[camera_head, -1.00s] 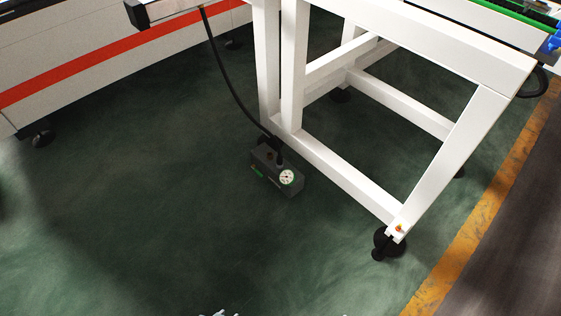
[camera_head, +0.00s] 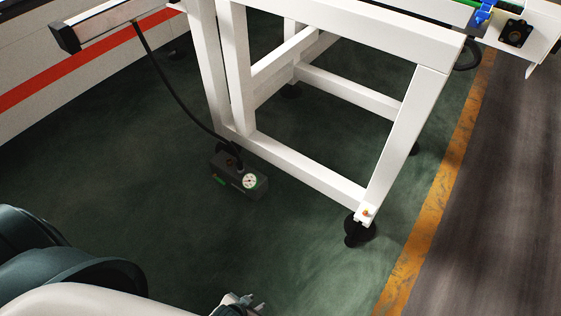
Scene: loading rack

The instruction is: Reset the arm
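My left arm (camera_head: 75,270), dark green and white, fills the lower left corner of the head view. My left gripper (camera_head: 250,302) shows only in part at the bottom edge, left of centre. Its pale fingertips point up and appear parted with a gap between them, and nothing shows between them. The rest of the gripper is cut off by the frame. It shows against bare green floor, in front of the white frame. My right arm and gripper are not in view.
A white metal frame (camera_head: 310,173) stands on black feet (camera_head: 359,229). A dark box with a gauge (camera_head: 238,176) lies on the floor beside it, with a black cable (camera_head: 170,85) running up. A white cabinet with a red stripe (camera_head: 80,70) is at left. A yellow line (camera_head: 436,180) crosses the floor.

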